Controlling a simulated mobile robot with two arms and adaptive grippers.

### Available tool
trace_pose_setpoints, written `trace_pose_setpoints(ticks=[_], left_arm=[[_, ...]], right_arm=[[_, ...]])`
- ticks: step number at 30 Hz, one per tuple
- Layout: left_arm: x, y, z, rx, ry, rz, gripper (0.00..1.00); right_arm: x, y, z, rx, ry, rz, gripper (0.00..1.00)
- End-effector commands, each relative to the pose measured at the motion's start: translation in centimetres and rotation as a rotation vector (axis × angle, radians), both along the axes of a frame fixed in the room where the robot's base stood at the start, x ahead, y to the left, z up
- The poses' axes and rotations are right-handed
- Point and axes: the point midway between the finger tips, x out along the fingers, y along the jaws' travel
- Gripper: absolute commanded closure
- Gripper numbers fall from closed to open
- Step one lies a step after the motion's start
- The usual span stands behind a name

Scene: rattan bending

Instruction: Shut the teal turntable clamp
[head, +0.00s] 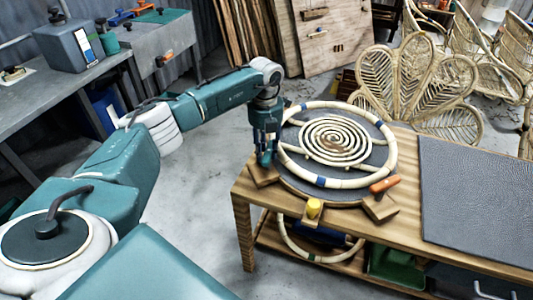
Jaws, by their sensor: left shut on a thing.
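The turntable (345,192) is a dark round disc on the wooden bench, with a pale rattan ring (392,150) and a rattan spiral (335,140) lying on it. The teal clamp (265,160) is at the turntable's left edge, on a wooden block (262,177). My left gripper (266,148) points down at this clamp and is shut on it; its fingers partly hide it, so the lever's angle is unclear. A yellow clamp (314,208) is at the front edge and an orange clamp (384,184) at the front right. My right gripper is out of view.
A dark grey mat (480,195) covers the bench's right side. A lower shelf holds another rattan ring (290,243) and a green bin (395,266). A rattan chair back (415,85) stands behind the bench. A grey worktable is at the back left, with open floor between.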

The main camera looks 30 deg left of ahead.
Motion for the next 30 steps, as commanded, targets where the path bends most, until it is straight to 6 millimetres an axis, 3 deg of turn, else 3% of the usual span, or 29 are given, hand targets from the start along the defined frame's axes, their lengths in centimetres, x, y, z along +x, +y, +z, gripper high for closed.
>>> trace_pose_setpoints(ticks=[18, 30], left_arm=[[0.5, 0.7, 0.0, 0.002, -0.003, -0.573, 0.96], [0.7, 0.9, 0.0, 0.000, -0.002, -0.817, 0.96]], right_arm=[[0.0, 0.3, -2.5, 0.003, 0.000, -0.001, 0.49], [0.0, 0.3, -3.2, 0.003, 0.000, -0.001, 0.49]])
